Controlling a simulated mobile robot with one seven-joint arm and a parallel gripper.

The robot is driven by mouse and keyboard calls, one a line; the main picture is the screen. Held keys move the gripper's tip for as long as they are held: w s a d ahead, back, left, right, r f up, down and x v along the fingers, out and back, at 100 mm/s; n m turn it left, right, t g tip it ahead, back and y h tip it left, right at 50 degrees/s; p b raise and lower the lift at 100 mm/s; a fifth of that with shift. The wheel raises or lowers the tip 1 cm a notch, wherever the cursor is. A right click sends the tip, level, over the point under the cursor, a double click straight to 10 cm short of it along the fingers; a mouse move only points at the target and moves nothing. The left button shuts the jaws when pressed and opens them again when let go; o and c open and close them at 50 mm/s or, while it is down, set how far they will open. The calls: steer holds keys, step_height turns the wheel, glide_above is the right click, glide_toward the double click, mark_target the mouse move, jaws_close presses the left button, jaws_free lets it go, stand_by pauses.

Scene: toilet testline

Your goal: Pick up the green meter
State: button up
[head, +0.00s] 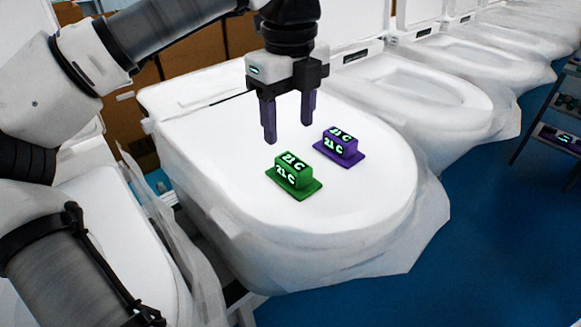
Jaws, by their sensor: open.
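The green meter (292,172) sits upright on the closed white lid of the nearest toilet (360,205). It has a flat green base and glowing "21 C" digits on its top and front. A purple meter (338,145) of the same shape, also reading "21 C", stands just behind it to the right, apart from it. My gripper (288,138) points down above the lid, behind the green meter and left of the purple one. Its two purple fingers are apart with nothing between them, and they do not appear to touch either meter.
A row of more white toilets (410,88) wrapped in plastic runs to the back right. Brown cardboard boxes (195,58) stand behind. A dark shelf rack (560,120) is at the right edge. The lid around the meters is clear, and blue floor (490,230) shows at right.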

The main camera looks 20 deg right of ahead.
mark_target(291, 160)
step_height(291, 160, down, 4)
steer(key=shift+w+d+f+p, duration=0.15)
steer(key=shift+f+p, duration=0.35)
steer(key=shift+f, duration=0.8)
steer(key=shift+w+d+f+p, duration=0.1)
steer(key=shift+f+p, duration=0.4)
steer(key=shift+f, duration=0.75)
steer(key=c, duration=1.2)
